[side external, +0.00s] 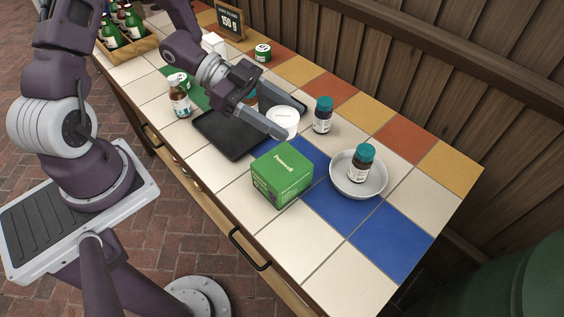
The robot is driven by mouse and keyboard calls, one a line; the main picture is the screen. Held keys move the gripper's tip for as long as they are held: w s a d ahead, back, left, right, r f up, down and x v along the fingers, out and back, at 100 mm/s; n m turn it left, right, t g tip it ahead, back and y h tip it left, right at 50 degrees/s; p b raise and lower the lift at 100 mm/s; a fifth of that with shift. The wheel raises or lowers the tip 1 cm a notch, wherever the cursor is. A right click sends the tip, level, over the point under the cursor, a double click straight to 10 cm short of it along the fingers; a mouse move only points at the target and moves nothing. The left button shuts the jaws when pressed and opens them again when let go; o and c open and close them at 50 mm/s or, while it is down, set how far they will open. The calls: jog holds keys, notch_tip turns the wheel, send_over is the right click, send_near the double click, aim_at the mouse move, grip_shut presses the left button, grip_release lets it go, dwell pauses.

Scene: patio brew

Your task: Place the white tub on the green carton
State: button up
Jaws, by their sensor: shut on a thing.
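The white tub (284,118) is between the two fingers of my gripper (290,122), which is shut on it. The tub looks upright, lid up, over the right end of the black tray; I cannot tell how far it is above the surface. The near finger hides part of its side. The green carton (282,174) stands on the tiles in front of the tub, toward the counter's near side. Its top is bare, and my gripper is behind it, apart from it.
A dark bottle with a teal cap (323,115) stands right of my gripper. Another such bottle (361,163) stands in a white bowl (340,183). The black tray (225,140) lies under my gripper. A brown bottle (180,103) stands to its left. The near right tiles are clear.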

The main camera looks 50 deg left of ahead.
aim_at(282, 164)
notch_tip(282, 164, down, 11)
jog(key=shift+r, duration=0.1)
dwell(0.3)
jog(key=o, duration=1.3)
jog(key=shift+o, duration=0.2)
